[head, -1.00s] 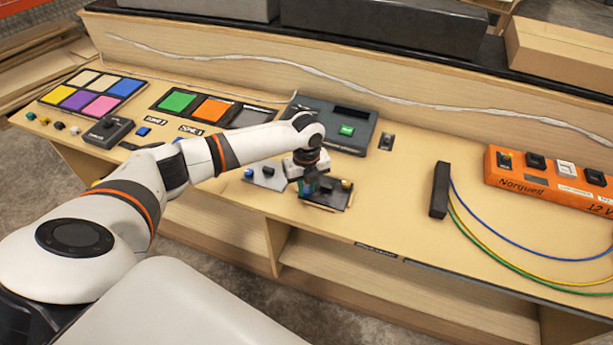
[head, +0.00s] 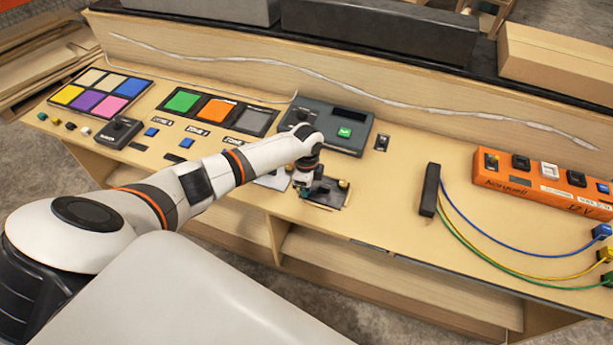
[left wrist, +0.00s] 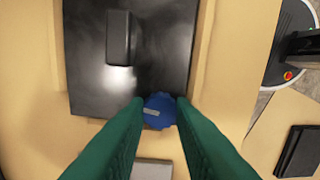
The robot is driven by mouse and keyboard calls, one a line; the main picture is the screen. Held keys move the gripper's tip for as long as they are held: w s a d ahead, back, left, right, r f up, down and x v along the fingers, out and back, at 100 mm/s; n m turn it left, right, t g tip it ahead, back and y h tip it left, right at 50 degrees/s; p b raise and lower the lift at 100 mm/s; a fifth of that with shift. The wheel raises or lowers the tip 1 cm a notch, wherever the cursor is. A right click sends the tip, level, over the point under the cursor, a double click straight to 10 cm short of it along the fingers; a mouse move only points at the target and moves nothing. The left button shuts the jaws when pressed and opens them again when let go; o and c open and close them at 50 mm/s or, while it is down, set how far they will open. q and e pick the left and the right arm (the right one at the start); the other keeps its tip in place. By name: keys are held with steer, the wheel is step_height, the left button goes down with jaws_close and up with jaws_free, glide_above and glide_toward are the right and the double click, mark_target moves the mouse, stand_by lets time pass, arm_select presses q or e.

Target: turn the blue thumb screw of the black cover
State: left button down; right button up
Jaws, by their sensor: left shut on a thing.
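The black cover (head: 328,191) lies near the front edge of the console, below the dark grey box in the head view. In the left wrist view the black cover (left wrist: 88,55) is a glossy plate with a raised black block on it. The blue thumb screw (left wrist: 160,111) sits at its near edge, with a small light mark on top. My left gripper (head: 303,188) points down over the cover's left side. In the wrist view its green fingers (left wrist: 158,106) are shut on the blue thumb screw, one on each side. The head view hides the screw behind the gripper.
A grey plate (head: 272,180) lies just left of the cover. The dark grey box (head: 340,125) with a green button stands behind. A black bar (head: 430,190) with coloured cables and an orange power strip (head: 535,180) are to the right. The wood between is clear.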

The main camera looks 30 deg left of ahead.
arm_select(q)
steer(key=n+p, duration=0.2)
steer(key=n, duration=0.2)
steer(key=shift+s+n, duration=0.15)
steer(key=shift+n, duration=0.15)
steer(key=n+p, duration=0.3)
steer(key=n, duration=0.2)
steer(key=shift+s+d, duration=0.1)
steer(key=n+p, duration=0.2)
steer(key=n, duration=0.4)
steer(key=shift+f, duration=0.15)
steer(key=n+p, duration=0.1)
steer(key=n, duration=0.3)
steer(key=shift+s+f, duration=0.1)
steer(key=c, duration=1.3)
jaws_free()
steer(key=shift+o, duration=0.5)
steer(key=shift+w, duration=0.25)
steer(key=shift+r, duration=0.2)
